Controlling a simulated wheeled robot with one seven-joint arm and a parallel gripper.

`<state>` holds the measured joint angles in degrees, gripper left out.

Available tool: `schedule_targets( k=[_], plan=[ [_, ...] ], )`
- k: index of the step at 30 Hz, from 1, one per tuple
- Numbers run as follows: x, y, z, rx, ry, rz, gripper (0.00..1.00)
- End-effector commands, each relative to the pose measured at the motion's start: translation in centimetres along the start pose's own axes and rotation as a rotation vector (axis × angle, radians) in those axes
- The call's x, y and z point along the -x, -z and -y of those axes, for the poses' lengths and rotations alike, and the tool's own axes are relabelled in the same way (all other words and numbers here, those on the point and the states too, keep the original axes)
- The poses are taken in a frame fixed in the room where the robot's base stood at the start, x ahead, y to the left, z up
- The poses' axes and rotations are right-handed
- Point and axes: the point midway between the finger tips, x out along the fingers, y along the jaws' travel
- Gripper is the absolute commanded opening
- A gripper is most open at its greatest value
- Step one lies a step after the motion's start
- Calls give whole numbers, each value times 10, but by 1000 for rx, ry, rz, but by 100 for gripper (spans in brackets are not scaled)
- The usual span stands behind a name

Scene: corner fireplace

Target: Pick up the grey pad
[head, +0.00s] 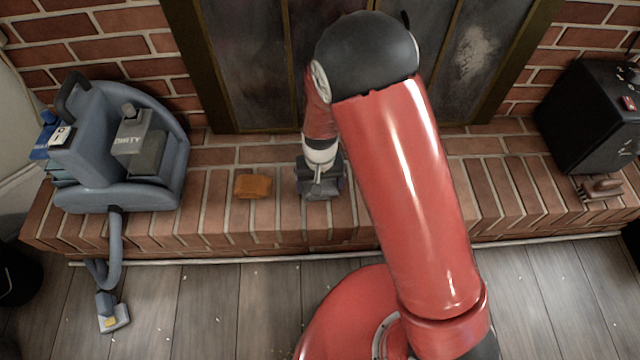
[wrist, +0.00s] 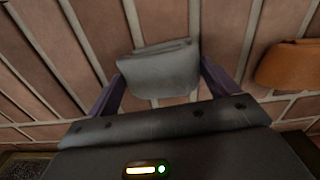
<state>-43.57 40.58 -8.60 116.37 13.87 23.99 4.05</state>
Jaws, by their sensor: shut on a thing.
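The grey pad (wrist: 160,72) is a small folded cloth-like block in the wrist view, between the two fingers of my gripper (wrist: 162,88). The fingers are shut on its left and right sides. In the head view my gripper (head: 320,186) points down at the brick hearth, just left of my red arm. The pad is mostly hidden there by the gripper. I cannot tell whether the pad touches the bricks or is slightly above them.
An orange-brown pad (head: 253,186) lies on the brick hearth (head: 220,222) left of my gripper. A blue-grey vacuum-like machine (head: 95,165) with a hose stands further left. A black box (head: 590,115) and a small brown object (head: 600,188) are at the right. The fireplace doors (head: 250,70) stand behind.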

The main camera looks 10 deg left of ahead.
Motion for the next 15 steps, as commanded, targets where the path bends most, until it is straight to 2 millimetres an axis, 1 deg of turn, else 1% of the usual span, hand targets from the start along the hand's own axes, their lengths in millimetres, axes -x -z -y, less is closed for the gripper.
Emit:
schedule_targets(
  k=[5, 8, 11, 15],
  plan=[
    [11, 1, 0, 1, 1, -2, 64],
    [26, 1, 1, 2, 1, -3, 64],
    [47, 1, 1, 1, 2, -5, 64],
    [88, 1, 0, 0, 3, -7, 64]
  ],
)
